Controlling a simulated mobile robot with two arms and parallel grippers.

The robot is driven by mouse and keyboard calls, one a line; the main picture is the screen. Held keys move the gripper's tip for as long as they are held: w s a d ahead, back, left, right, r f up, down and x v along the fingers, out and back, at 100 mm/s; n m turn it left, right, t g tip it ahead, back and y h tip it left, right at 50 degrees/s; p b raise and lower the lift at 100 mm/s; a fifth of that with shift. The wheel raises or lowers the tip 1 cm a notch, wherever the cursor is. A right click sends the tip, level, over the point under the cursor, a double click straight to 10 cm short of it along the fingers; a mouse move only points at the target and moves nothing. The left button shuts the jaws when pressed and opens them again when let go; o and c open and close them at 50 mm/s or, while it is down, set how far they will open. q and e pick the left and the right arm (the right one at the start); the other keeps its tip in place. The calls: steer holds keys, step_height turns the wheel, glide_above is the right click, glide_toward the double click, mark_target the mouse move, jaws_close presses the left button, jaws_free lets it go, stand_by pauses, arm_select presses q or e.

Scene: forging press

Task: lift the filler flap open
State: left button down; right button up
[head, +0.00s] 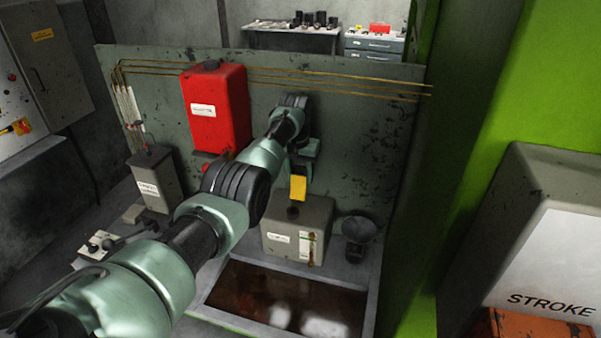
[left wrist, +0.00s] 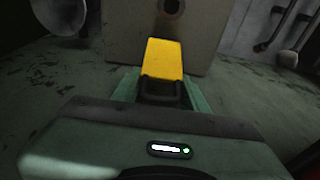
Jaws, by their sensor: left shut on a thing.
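The filler flap is a yellow plate (head: 298,189) that stands upright above the grey filler box (head: 283,238) in the head view. In the left wrist view the yellow flap (left wrist: 165,58) lies between my fingers and the box (left wrist: 207,45). My left gripper (head: 299,173) is shut on the flap and points down over the box. The round dark filler hole (head: 293,211) shows uncovered in the box top, just below the flap. The hole also shows in the left wrist view (left wrist: 172,6). The flap's hinge is not clear to see. My right gripper is out of view.
A red tank (head: 232,105) hangs on the green-grey panel behind my left arm. A dark funnel (head: 358,228) stands close to the right of the box. A tray of dark liquid (head: 255,290) lies in front. A bright green upright (head: 500,110) bounds the right.

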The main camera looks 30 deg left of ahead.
mark_target(297, 175)
arm_select(q)
steer(key=shift+s+a, duration=0.1)
steer(key=shift+a, duration=0.1)
steer(key=c, duration=1)
jaws_free()
steer(key=shift+f, duration=0.1)
steer(key=shift+a, duration=0.1)
steer(key=r, duration=0.2)
steer(key=r+b, duration=0.1)
steer(key=r, duration=0.1)
steer(key=s+r+b, duration=0.1)
steer(key=r, duration=0.1)
steer(key=shift+r, duration=0.2)
steer(key=shift+s+d+r, duration=0.15)
steer(key=shift+d+r, duration=0.05)
steer(key=shift+r, duration=0.4)
steer(key=shift+f, duration=0.1)
